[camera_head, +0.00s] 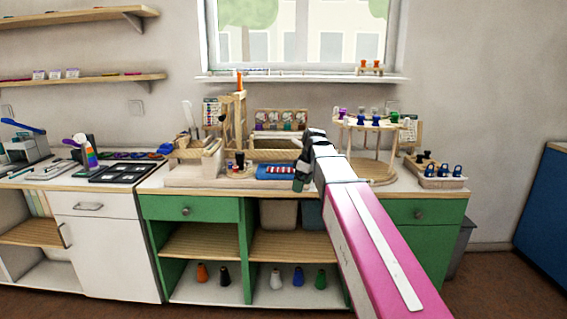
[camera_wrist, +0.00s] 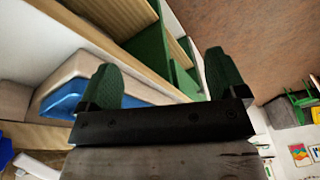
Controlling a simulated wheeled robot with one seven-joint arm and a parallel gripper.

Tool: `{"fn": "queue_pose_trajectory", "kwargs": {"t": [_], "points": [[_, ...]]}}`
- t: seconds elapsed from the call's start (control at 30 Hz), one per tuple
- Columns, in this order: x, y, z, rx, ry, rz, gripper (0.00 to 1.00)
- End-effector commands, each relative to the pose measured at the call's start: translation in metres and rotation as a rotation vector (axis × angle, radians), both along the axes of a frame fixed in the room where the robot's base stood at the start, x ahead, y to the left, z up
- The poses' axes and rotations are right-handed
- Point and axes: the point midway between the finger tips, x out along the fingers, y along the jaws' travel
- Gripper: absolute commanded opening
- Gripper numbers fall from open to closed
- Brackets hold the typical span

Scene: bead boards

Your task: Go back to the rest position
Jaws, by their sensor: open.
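My gripper (camera_head: 300,181) is at the end of my pink arm, in front of the green workbench's top in the head view. In the wrist view its two green fingertips (camera_wrist: 162,82) stand wide apart, with nothing between them. The gripper is open and empty. In the head view it is just right of a blue tray (camera_head: 275,172) holding red-and-white items. My arm hides part of the bench front and the middle of the worktop.
The worktop (camera_head: 150,184) carries wooden stands, a round two-tier rack (camera_head: 370,122) with coloured spools, and a tray of blue-topped items (camera_head: 441,172) at right. Coloured cones stand on the lower shelf (camera_head: 255,291). A window sill (camera_head: 300,78) is behind. Open floor lies at right.

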Motion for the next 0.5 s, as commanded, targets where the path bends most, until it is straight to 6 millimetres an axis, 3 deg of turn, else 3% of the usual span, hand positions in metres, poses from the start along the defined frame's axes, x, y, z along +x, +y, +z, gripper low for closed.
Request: {"fn": "queue_pose_trajectory", "kwargs": {"t": [0.03, 0.2, 0.5], "points": [[-0.009, -0.007, -0.021, -0.008, 0.014, -0.052, 0.90], [-0.028, -0.029, -0.083, -0.040, 0.052, -0.258, 0.90], [-0.075, -0.067, -0.182, -0.096, 0.100, -0.610, 0.90]]}}
